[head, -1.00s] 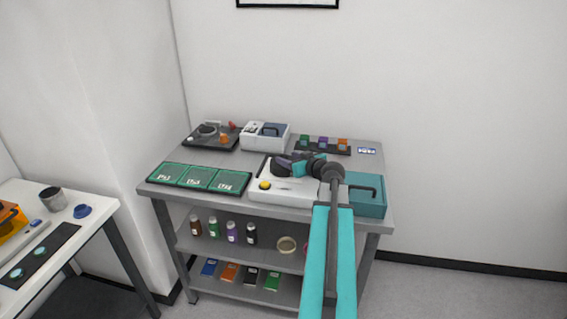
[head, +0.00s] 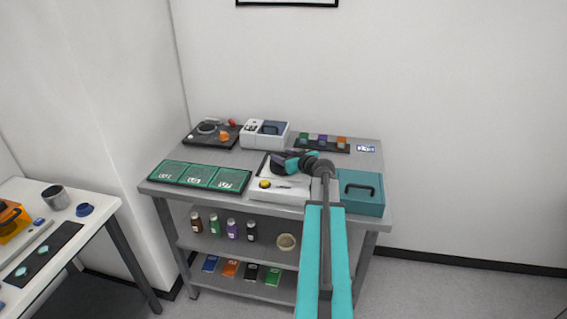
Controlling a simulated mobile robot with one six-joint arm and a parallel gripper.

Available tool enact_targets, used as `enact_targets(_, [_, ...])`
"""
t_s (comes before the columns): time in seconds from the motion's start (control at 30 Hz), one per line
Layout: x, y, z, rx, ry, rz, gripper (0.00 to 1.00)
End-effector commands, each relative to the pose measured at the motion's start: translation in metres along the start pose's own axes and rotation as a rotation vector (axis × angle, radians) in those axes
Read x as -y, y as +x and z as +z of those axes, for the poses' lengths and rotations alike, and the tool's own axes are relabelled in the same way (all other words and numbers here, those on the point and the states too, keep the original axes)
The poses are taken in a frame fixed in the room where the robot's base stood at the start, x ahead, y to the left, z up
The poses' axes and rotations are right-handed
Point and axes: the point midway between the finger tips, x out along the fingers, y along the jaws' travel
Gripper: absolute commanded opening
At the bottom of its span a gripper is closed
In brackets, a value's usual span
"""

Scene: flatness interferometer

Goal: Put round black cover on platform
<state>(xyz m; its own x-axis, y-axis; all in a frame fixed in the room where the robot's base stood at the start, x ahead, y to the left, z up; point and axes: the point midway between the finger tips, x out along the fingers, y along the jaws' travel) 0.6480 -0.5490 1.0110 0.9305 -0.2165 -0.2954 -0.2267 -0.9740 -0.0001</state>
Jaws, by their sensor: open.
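My gripper (head: 281,165) is open, above the back part of the white instrument (head: 282,194) in the middle of the bench top. The gripper and wrist hide part of that instrument, so I cannot make out its platform. The instrument has a yellow button at its front left and a small dark slit-like mark beside it. I cannot clearly identify the round black cover. A dark tray (head: 198,141) at the back left holds a ring-shaped dark part (head: 207,127) and an orange knob-like piece (head: 224,135).
A teal case (head: 361,199) stands right of the instrument. Green panels (head: 201,176) lie left of it. A white-and-blue box (head: 265,135) and a rack of coloured blocks (head: 322,144) stand behind. A white table (head: 47,247) is at the far left.

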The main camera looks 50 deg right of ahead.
Motion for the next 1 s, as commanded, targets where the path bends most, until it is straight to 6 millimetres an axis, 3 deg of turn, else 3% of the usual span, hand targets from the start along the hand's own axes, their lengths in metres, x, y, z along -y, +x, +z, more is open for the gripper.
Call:
enact_targets(0.07, [0.000, 0.000, 0.000, 0.000, 0.000, 0.000, 0.43])
enact_targets(0.33, [0.000, 0.000, 0.000, 0.000, 0.000, 0.000, 0.00])
enact_targets(1.0, [0.000, -0.004, -0.012, -0.002, -0.001, 0.000, 0.00])
